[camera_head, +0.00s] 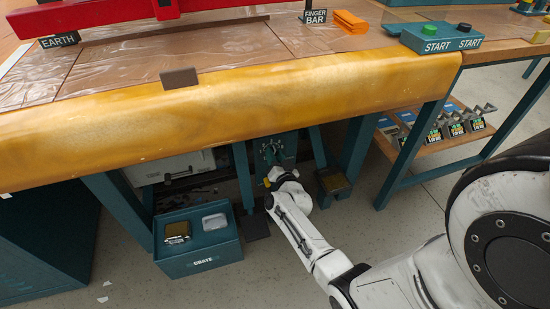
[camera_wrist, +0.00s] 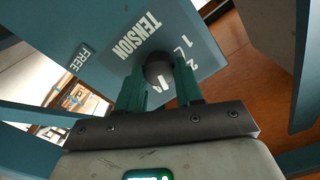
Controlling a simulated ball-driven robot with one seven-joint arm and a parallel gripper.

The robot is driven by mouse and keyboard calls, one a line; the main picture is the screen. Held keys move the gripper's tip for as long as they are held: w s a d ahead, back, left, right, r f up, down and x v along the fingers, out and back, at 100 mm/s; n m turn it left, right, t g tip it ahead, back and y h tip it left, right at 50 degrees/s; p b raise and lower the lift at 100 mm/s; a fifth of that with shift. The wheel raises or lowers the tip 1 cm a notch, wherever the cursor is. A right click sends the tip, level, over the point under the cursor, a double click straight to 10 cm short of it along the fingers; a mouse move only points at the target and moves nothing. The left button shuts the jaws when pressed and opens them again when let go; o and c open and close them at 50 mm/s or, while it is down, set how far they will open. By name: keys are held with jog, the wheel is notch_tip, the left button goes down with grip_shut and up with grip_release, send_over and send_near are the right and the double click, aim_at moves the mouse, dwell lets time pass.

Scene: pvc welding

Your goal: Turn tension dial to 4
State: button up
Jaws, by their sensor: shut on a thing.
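The tension dial (camera_wrist: 159,66) is a dark round knob on a teal panel (camera_wrist: 110,65) marked TENSION, with 1, 2 and FREE in white print. My gripper (camera_wrist: 161,82) is shut on the dial, with one teal finger on each side of it. A white mark shows on or beside the knob between the fingers; I cannot tell which number the dial points to. The fingers hide part of the scale. In the head view, my gripper (camera_head: 272,172) reaches under the bench to the panel, and the dial is too small to make out.
The bench's padded yellow edge (camera_head: 230,105) hangs above my arm. A teal crate (camera_head: 205,259) with two small items stands at the left of my gripper. Teal bench legs (camera_head: 358,150) and a small dark-topped box (camera_head: 333,185) stand to the right.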

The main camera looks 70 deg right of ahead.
jog(key=m+b, duration=0.1)
jog(key=m, duration=0.3)
jog(key=shift+m, duration=0.4)
dwell(0.4)
jog(key=o, duration=1)
jog(key=shift+o, duration=0.2)
jog(key=shift+s, duration=0.1)
jog(key=p+v, duration=0.3)
jog(key=v, duration=0.7)
jog(key=shift+s+a+p, duration=0.2)
jog(key=shift+s+p, duration=0.1)
